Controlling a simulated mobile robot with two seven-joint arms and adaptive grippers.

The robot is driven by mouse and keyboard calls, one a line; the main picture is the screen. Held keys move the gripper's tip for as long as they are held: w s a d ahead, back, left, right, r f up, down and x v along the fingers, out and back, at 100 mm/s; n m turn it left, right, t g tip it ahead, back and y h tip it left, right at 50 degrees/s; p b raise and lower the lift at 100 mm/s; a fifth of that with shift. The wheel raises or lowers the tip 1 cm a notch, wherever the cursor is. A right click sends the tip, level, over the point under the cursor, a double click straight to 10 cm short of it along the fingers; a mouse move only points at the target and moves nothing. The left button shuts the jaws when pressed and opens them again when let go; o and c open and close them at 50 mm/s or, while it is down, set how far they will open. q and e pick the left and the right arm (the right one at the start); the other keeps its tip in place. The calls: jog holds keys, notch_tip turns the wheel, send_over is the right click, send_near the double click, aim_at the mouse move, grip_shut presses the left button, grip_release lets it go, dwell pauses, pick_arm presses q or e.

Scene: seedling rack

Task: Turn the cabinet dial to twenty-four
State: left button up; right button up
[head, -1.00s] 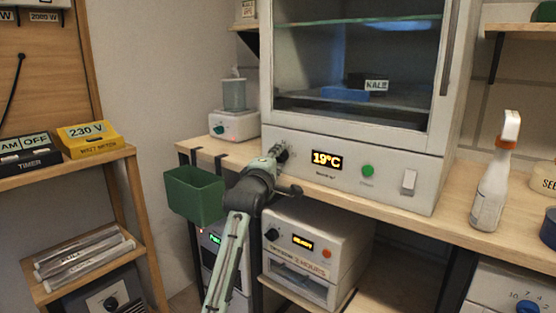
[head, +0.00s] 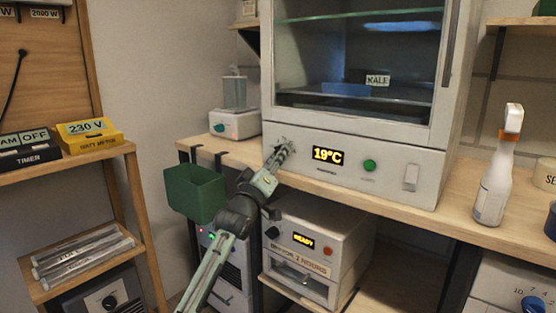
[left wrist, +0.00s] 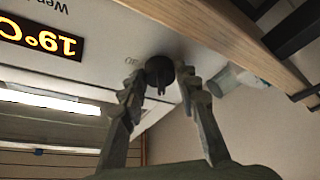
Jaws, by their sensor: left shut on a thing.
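The white cabinet (head: 400,160) has a front panel with a lit display (head: 328,155) reading 19°C. The black cabinet dial (left wrist: 160,71) sits left of the display in the head view, where my fingers mostly hide it. My left gripper (head: 283,151) is at the panel. In the left wrist view its fingers (left wrist: 163,80) are shut on the dial, one on each side. The dial's scale is mostly hidden or too small to read. My right gripper is not in view.
A green button (head: 369,166) and a white switch (head: 411,177) are on the same panel. A green bin (head: 194,194) hangs at the shelf edge, close to my left arm. A small device with a beaker (head: 234,123) stands left of the cabinet. A spray bottle (head: 492,180) stands at right.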

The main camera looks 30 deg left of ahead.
pick_arm(q)
jog(key=shift+a+f+m+t+h+b, duration=0.1)
jog(key=shift+m+t+h, duration=0.15)
jog(key=shift+m+h, duration=0.75)
jog(key=shift+a+r+m+t+h+b, duration=0.1)
jog(key=shift+m+t+h+b, duration=0.2)
jog(key=shift+m, duration=1.45)
jog(key=shift+a+f+m+t+h+p, duration=0.15)
jog(key=shift+m+h, duration=0.55)
jog(key=shift+m, duration=0.65)
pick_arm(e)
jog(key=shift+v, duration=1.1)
pick_arm(q)
jog(key=shift+d+m, duration=0.1)
jog(key=shift+m, duration=0.2)
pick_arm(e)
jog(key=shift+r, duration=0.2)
pick_arm(q)
jog(key=o, duration=1.2)
jog(key=shift+w, duration=0.1)
jog(key=shift+c, duration=0.2)
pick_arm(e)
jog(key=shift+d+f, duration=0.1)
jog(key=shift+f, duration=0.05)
